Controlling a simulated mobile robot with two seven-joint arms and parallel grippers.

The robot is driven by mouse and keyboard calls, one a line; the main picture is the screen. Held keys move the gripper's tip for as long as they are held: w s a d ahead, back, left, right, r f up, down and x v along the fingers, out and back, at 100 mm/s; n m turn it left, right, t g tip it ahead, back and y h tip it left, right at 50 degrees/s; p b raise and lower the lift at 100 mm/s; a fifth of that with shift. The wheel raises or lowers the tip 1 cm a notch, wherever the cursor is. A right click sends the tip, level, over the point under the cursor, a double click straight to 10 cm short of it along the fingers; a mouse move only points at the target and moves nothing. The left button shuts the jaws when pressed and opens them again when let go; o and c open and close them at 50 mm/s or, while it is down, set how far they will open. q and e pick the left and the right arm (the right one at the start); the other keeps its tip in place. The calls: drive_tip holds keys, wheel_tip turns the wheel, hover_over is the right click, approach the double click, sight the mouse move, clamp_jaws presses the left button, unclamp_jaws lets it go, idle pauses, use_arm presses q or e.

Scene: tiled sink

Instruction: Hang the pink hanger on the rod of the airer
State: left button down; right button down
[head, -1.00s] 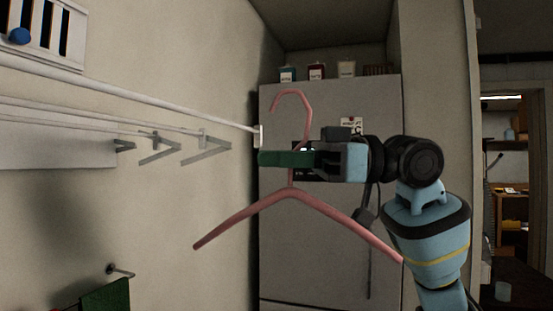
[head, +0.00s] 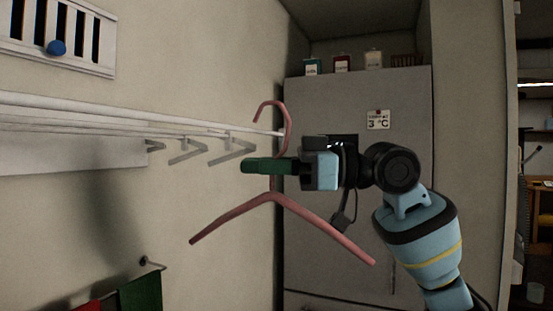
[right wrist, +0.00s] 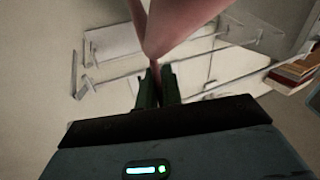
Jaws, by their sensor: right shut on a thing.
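The pink hanger (head: 270,197) is upright in the head view, its hook at the top opening to the left and its two arms sloping down. My right gripper (head: 256,166) is shut on the hanger's neck, just below the hook; its green fingers hide part of the neck. The airer's white rod (head: 180,119) runs along the left wall. In the head view the hook overlaps the rod's far end; I cannot tell whether they touch. The right wrist view shows the hanger (right wrist: 180,25) between the green fingers (right wrist: 156,88). My left gripper is not in view.
Wall brackets (head: 232,151) stand out below the rod. A grey fridge (head: 350,105) with several containers on top stands behind my right arm. A green towel (head: 141,293) hangs lower left. A white slatted rack (head: 60,38) is on the wall at upper left.

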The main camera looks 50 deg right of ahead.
drive_tip(key=shift+w+a+r+p, duration=0.1)
drive_tip(key=shift+w+a+p, duration=0.1)
drive_tip(key=shift+w, duration=0.35)
drive_tip(key=shift+w+a+p, duration=0.1)
drive_tip(key=shift+w+p, duration=0.05)
drive_tip(key=shift+w, duration=0.4)
drive_tip(key=shift+w+f, duration=0.2)
drive_tip(key=shift+f, duration=0.05)
drive_tip(key=shift+w+f+b, duration=0.1)
drive_tip(key=shift+f+b, duration=0.3)
drive_tip(key=shift+f, duration=0.1)
drive_tip(key=shift+f+b, duration=0.45)
drive_tip(key=shift+f, duration=0.3)
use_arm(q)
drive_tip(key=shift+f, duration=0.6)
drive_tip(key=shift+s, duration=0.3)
use_arm(e)
drive_tip(key=c, duration=1.5)
unclamp_jaws()
